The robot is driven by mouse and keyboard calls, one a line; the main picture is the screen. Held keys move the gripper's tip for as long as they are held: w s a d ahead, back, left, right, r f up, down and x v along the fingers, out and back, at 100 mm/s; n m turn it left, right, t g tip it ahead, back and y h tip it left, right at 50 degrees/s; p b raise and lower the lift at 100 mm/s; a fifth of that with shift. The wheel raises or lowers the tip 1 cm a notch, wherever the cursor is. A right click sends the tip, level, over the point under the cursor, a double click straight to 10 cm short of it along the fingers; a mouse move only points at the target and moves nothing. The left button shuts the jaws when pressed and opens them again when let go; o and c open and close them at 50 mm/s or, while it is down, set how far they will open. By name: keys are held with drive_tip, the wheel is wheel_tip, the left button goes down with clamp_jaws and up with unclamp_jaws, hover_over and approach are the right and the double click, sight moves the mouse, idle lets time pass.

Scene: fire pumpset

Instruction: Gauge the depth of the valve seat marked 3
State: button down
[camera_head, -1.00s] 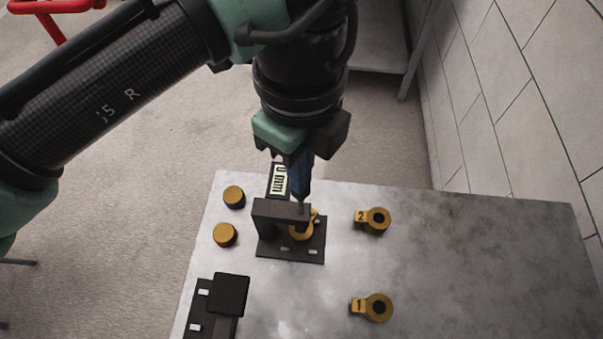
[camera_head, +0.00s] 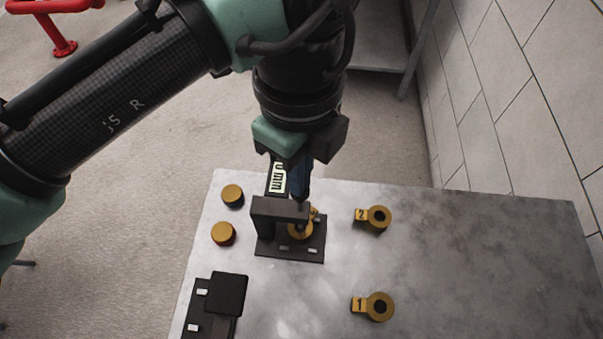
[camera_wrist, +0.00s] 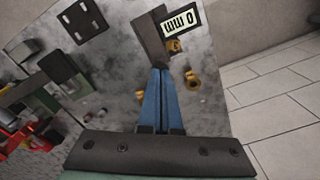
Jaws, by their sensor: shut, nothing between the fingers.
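A dark gauge stand (camera_head: 280,207) with a bridge-like arm stands on the metal table. Brass seats marked 2 (camera_head: 377,218) and 1 (camera_head: 379,307) lie to the right on the table. My gripper (camera_head: 303,200) is shut and empty, its blue fingers pointing down at the arm's right end. I cannot tell whether they touch it.
Two brass-topped round pieces, one dark-sided (camera_head: 232,194) and one red-sided (camera_head: 223,233), stand left of the stand. A black fixture (camera_head: 224,294) with light slots is at the table's front left. The right part of the table (camera_head: 480,260) is clear, with a tiled wall (camera_head: 490,110) beyond.

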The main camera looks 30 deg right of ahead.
drive_tip(key=shift+f+b, duration=0.55)
drive_tip(key=shift+f, duration=0.45)
idle(0.6)
wheel_tip(320, 180, up, 7)
drive_tip(key=p, duration=0.7)
idle(0.5)
